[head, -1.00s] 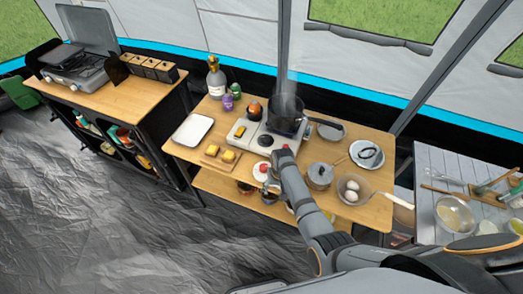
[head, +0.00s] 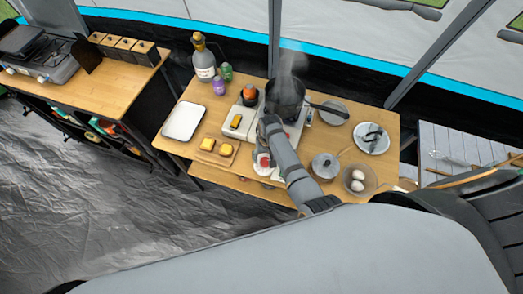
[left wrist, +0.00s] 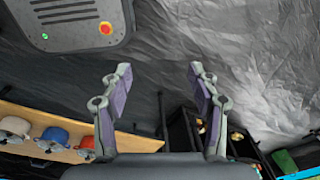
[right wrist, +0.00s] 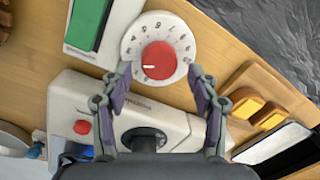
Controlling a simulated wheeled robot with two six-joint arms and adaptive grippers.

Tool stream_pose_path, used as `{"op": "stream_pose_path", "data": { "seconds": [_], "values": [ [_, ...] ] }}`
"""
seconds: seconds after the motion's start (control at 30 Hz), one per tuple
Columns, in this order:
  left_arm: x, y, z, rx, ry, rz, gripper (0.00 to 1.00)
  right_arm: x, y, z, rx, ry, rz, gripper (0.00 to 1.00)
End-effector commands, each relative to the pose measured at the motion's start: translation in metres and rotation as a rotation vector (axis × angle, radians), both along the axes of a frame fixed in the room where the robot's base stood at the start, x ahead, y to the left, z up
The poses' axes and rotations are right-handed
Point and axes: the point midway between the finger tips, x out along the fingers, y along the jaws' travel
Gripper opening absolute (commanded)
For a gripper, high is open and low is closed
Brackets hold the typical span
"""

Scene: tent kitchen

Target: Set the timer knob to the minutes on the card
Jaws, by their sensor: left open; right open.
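The timer's white dial (right wrist: 183,31) with numbers round its edge and a red knob (right wrist: 158,60) shows in the right wrist view. A white mark on the knob points left in that picture. My right gripper (right wrist: 160,82) is open and empty, its fingertips either side of the knob's near edge and apart from it. In the head view my right gripper (head: 268,126) is over the table near the stove, and partly hides the timer (head: 263,160). My left gripper (left wrist: 160,72) is open and empty over the floor. I cannot make out a card with minutes.
The stove (right wrist: 75,95) with a black knob lies close to my right gripper. A white item with a green panel (right wrist: 88,22) lies beside the timer. A steaming pot (head: 284,100), a board with yellow blocks (head: 216,152) and a lidded pot (head: 325,166) stand around.

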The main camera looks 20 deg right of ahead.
Motion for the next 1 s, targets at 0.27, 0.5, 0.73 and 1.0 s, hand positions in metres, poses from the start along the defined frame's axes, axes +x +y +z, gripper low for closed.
{"op": "stream_pose_path", "data": {
  "seconds": [0.27, 0.5, 0.73, 1.0],
  "values": [
    [0.044, 0.000, 0.000, -0.001, -0.067, -0.002, 0.61, -0.009, 0.000, -0.013, 0.000, 0.001, -0.001, 0.61],
    [-0.010, 0.000, -0.004, 0.000, 0.016, 0.000, 0.61, -0.009, 0.000, -0.013, 0.000, 0.001, -0.001, 0.46],
    [0.012, 0.000, -0.003, 0.000, -0.017, 0.000, 0.61, -0.009, 0.000, -0.013, 0.000, 0.001, -0.001, 0.14],
    [0.028, 0.000, -0.001, 0.000, -0.043, -0.001, 0.61, -0.009, 0.000, -0.013, 0.000, 0.001, -0.001, 0.07]
  ]
}}
